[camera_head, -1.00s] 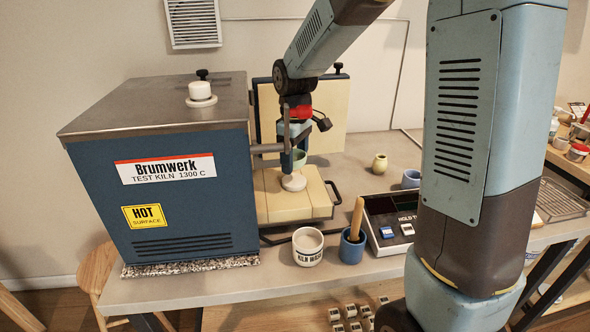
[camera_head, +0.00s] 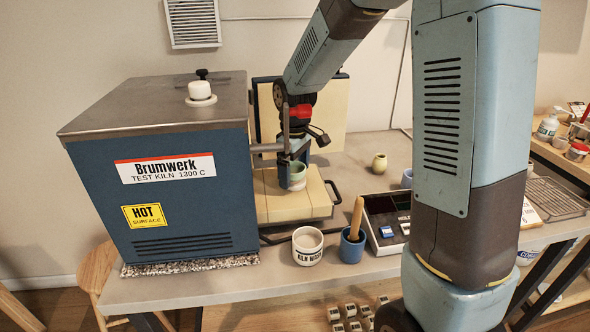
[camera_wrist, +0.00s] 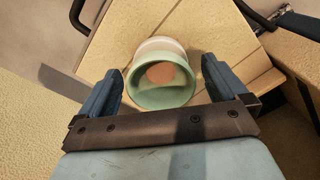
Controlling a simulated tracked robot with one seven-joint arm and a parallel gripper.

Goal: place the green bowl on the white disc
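The green bowl (camera_head: 298,170) is over the white disc (camera_head: 297,185) on the cream kiln shelf, and the disc shows just below it. In the wrist view the green bowl (camera_wrist: 162,98) is seen from above, with a tan round patch inside. The white disc (camera_wrist: 158,46) shows as a pale rim beyond it, the rest hidden by the bowl. The bowl appears to rest on the disc. My gripper (camera_head: 293,168) is around the bowl. In the wrist view its two blue fingers stand on either side with a gap to the bowl on each side.
The blue kiln (camera_head: 190,190) stands close on the left, its cream-lined door (camera_head: 330,115) behind. A kiln wash pot (camera_head: 307,247), a blue cup with a wooden tool (camera_head: 352,247) and a scale (camera_head: 388,222) are in front. A small tan pot (camera_head: 379,164) stands to the right.

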